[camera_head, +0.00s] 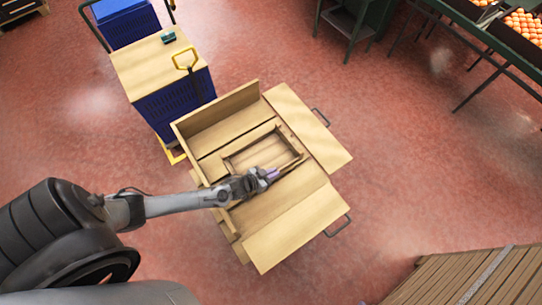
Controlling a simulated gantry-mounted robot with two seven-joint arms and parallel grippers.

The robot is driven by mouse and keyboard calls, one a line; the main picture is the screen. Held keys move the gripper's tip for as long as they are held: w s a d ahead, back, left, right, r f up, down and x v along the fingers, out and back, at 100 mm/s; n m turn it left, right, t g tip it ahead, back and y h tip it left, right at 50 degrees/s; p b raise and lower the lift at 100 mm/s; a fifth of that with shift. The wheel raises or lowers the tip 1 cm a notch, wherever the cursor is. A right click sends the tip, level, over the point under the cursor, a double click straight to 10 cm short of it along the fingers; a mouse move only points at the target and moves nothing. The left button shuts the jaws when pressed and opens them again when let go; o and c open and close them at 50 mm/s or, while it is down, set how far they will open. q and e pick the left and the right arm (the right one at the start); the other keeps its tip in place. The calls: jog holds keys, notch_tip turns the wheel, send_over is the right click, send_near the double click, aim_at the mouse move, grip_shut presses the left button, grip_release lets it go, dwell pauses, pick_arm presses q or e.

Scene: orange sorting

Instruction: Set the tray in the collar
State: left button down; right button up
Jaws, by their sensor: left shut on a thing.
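The collar (222,110) is a pale wooden box frame in the middle of the view, with flat boards around it and a raised wall at its back left. The tray (232,160), a shallow rectangular wooden frame, shows within the collar's outline. Whether it rests on the bottom or is held above it cannot be told. My left gripper (274,174) reaches in from the left and is shut on the tray's near edge. The arm and gripper hide part of the tray and the collar's near left side. My right gripper is not in view.
A blue crate stack with a wooden top (155,66) and a yellow handle stands behind left. Green tables (480,40) with trays of oranges stand at the upper right. Slatted wood (465,278) fills the lower right corner. Red floor right of the collar is clear.

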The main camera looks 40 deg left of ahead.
pick_arm(q)
jog(key=shift+f+b, duration=0.75)
jog(key=shift+f, duration=1.5)
jog(key=shift+f+b, duration=0.5)
jog(key=shift+f, duration=0.1)
jog(key=shift+a, duration=0.1)
jog(key=c, duration=1.2)
grip_release()
jog(key=shift+s+f, duration=0.1)
jog(key=shift+f, duration=0.05)
jog(key=shift+o, duration=0.2)
